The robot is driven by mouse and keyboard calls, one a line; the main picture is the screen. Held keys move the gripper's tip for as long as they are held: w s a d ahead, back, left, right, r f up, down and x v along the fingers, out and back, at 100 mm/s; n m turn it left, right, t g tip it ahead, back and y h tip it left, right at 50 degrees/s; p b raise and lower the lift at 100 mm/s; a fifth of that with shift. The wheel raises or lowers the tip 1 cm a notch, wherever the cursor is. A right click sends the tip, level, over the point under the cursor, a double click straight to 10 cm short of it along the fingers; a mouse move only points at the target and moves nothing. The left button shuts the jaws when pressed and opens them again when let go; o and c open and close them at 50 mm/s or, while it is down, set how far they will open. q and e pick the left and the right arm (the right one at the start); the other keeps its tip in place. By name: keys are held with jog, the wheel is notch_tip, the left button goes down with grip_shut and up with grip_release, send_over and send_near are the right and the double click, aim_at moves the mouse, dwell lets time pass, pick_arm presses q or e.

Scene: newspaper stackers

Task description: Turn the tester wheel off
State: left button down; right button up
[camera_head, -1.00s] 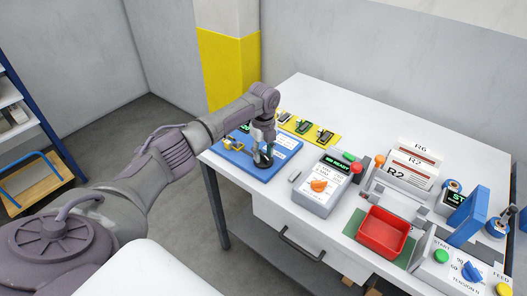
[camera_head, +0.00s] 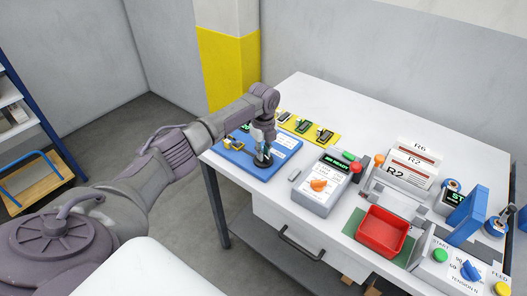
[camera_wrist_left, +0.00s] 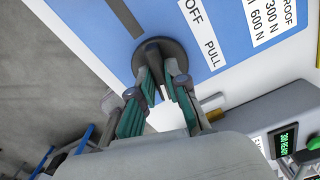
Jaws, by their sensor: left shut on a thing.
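The tester is a blue panel (camera_head: 236,152) lying at the left end of the white table. Its dark round wheel (camera_head: 262,162) sits at the panel's front part. My left gripper (camera_head: 264,149) points down over the wheel. In the left wrist view its fingers (camera_wrist_left: 160,82) are shut on the raised grip of the wheel (camera_wrist_left: 185,58). Labels reading OFF and PULL (camera_wrist_left: 203,33) lie beside the wheel, with PROOF, 300 N and 600 N farther right. A dark bar (camera_wrist_left: 124,16) shows on the panel beyond the wheel. My right gripper is out of view.
A grey box with an orange knob (camera_head: 319,185) and a green-lit display stands right of the tester. A yellow mat (camera_head: 298,127) with several small devices lies behind. A red tray (camera_head: 383,232) and paper holders are farther right. Bare table lies at the back.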

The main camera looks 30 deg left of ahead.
pick_arm(q)
jog(key=n+p, duration=0.2)
jog(key=n, duration=0.1)
jog(key=shift+r+n, duration=0.15)
jog(key=shift+n, duration=0.25)
jog(key=n+p, duration=0.3)
jog(key=n, duration=0.2)
jog(key=n+p, duration=0.2)
jog(key=n, duration=0.3)
jog(key=n+p, duration=0.1)
jog(key=n, duration=0.4)
jog(key=shift+p, duration=0.35)
jog(key=n+p, duration=0.1)
jog(key=n, duration=0.4)
jog(key=shift+w, duration=0.1)
jog(key=n+p, duration=0.1)
jog(key=n, duration=0.9)
jog(key=shift+n+p, duration=0.3)
jog(key=shift+n, duration=2.4)
